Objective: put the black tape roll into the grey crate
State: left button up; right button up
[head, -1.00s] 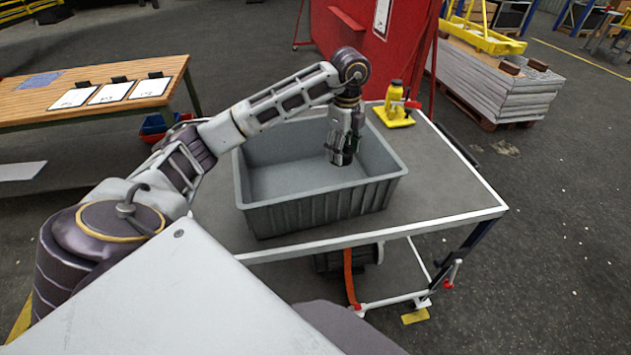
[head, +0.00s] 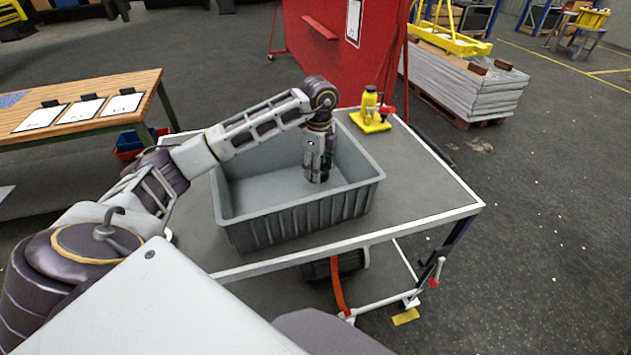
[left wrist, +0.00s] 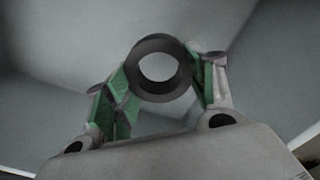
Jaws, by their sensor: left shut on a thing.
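The grey crate (head: 300,213) stands on the grey cart top. My left gripper (head: 317,176) points down inside the crate, near its right part. In the left wrist view the black tape roll (left wrist: 140,83) is held between the green-padded fingers of my left gripper (left wrist: 160,82), with its hole facing the camera. Pale grey crate surfaces lie behind it. In the head view the roll cannot be made out clearly at the fingertips, and whether it touches the crate floor cannot be told. My right gripper is not in view.
A yellow bottle jack (head: 371,110) stands on the cart top (head: 425,195) behind the crate's right side. A wooden table (head: 80,85) with clipboards is at the left. A red panel (head: 345,55) stands behind the cart. The cart top right of the crate is clear.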

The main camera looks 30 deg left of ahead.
aim_at(318, 191)
pick_arm(q)
jog(key=shift+f, duration=1.25)
jog(key=shift+f+p, duration=0.45)
jog(key=shift+f, duration=1.45)
jog(key=shift+f, duration=0.15)
jog(key=o, duration=1.1)
jog(key=shift+o, duration=0.2)
